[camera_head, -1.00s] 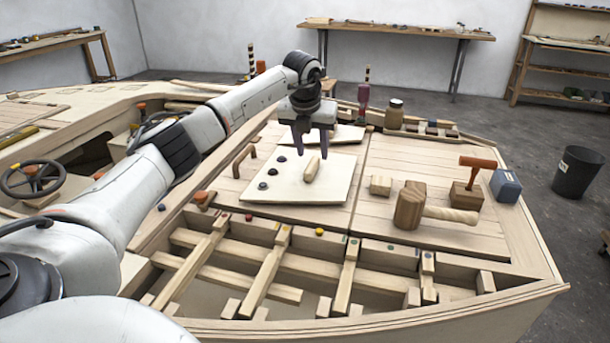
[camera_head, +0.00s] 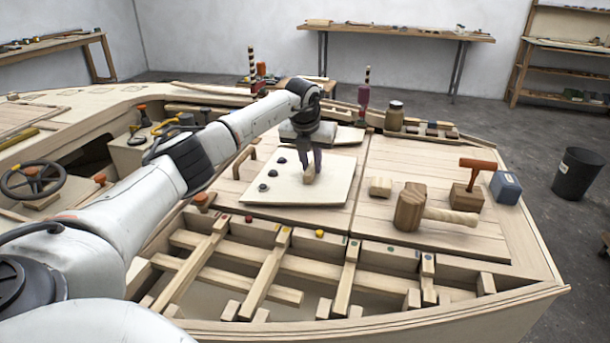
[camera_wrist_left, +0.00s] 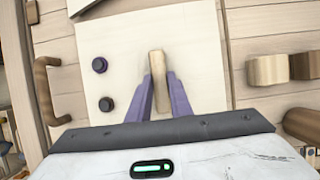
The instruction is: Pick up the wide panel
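The wide panel (camera_head: 330,191) is a flat cream board lying on the plank deck, with a wooden grip bar and several dark knobs on its left part. It also shows in the left wrist view (camera_wrist_left: 205,85). My left gripper (camera_head: 309,174) points down at the panel with its fingers on either side of the grip bar (camera_wrist_left: 158,72). In the left wrist view the purple fingers (camera_wrist_left: 160,86) lie close along both sides of the bar and look shut on it. The panel looks flat on the deck. My right gripper is not in view.
A mallet (camera_head: 411,207), a small wooden block (camera_head: 380,187) and a blue box (camera_head: 505,187) stand to the right. Another pale panel (camera_head: 346,136) lies behind. Open hull framing (camera_head: 262,279) is in front. A brown handle (camera_head: 244,160) rises at left.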

